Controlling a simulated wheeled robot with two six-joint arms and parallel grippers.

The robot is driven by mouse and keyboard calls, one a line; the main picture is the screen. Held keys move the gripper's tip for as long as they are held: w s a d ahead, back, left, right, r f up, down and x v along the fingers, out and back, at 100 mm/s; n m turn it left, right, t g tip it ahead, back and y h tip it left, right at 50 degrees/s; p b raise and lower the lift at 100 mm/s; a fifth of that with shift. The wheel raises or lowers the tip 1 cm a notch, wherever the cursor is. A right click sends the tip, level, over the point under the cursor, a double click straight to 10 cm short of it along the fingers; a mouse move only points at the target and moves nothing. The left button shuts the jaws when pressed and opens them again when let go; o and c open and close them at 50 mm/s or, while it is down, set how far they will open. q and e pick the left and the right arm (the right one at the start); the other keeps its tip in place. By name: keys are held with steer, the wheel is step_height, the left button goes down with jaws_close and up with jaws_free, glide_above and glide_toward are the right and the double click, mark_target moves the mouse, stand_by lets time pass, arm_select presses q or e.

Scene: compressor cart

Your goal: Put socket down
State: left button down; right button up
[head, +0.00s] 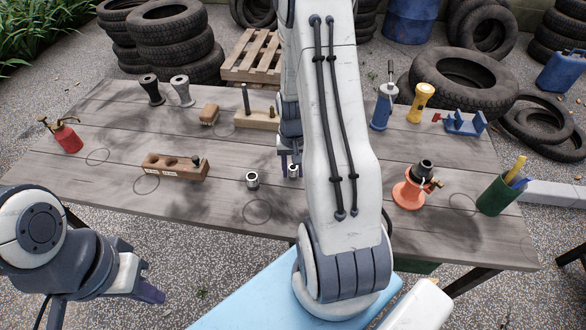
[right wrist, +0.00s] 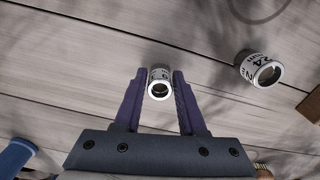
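My right gripper (right wrist: 160,82) has its purple fingers closed on both sides of a small silver socket (right wrist: 159,88). In the head view this socket (head: 293,171) shows at the fingertips, at or just above the tabletop; I cannot tell if it touches. A second, larger socket (head: 252,180) stands on the table to its left; in the right wrist view it reads "24 mm" (right wrist: 261,70). A wooden socket block (head: 182,167) with round holes and white labels lies further left, with a dark piece at its right end. My left gripper (head: 148,292) is off the table's front left; its opening is unclear.
The wooden table (head: 330,228) has free room in front of the sockets. An orange jack-like tool (head: 408,193) and a green cup (head: 497,196) stand at right. A red oil can (head: 67,138) is at left. A wooden block (head: 257,120) lies behind.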

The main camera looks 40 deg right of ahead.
steer(key=shift+o, duration=0.8)
step_height(320, 180, up, 12)
steer(key=s+a+r+n, duration=0.1)
steer(key=a+r+n, duration=0.2)
steer(key=a, duration=0.7)
steer(key=s+a+r+n, duration=0.1)
steer(key=a+r+n, duration=0.25)
steer(key=a, duration=0.55)
steer(key=s+a+r+n+y, duration=0.1)
steer(key=s+a+n, duration=0.7)
steer(key=s+a, duration=0.3)
steer(key=s, duration=0.3)
steer(key=shift+s+a+r+p, duration=0.15)
steer(key=shift+a+r+p, duration=0.1)
steer(key=shift+a+p, duration=0.15)
steer(key=shift+n, duration=0.25)
